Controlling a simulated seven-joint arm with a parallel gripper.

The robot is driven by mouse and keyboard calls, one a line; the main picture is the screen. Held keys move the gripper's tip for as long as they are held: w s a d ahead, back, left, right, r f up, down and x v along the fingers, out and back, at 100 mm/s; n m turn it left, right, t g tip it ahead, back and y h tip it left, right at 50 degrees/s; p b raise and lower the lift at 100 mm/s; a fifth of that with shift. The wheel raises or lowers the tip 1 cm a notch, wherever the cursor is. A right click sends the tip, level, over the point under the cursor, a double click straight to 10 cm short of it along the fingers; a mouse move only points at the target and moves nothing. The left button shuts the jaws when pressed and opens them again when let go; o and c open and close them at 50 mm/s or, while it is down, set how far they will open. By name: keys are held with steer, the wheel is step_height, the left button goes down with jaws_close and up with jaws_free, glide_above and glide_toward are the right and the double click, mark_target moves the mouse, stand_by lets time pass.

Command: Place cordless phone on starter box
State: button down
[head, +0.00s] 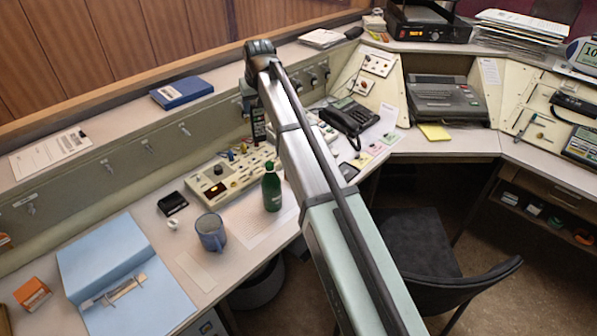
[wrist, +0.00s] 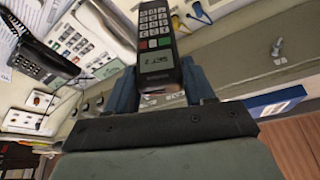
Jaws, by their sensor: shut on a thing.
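The cordless phone (wrist: 156,38) is a dark handset with a keypad, red and green keys and a lit screen. My gripper (wrist: 161,82) is shut on its lower end, with a blue-grey finger on each side. In the head view the phone (head: 258,124) hangs upright above the back of the desk, just left of my arm, which hides most of the gripper. A small orange box (head: 32,292) sits at the desk's far left. It may be the starter box, but I cannot read its label.
A blue box or book (head: 182,92) lies on the back ledge. A green bottle (head: 271,187), a blue mug (head: 211,232) and a button panel (head: 231,174) stand on the desk.

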steer(key=shift+s+d, duration=2.25)
steer(key=shift+d, duration=4.2)
step_height(320, 180, down, 9)
steer(key=shift+f, duration=0.25)
steer(key=shift+c, duration=2)
jaws_free()
steer(key=v, duration=1.2)
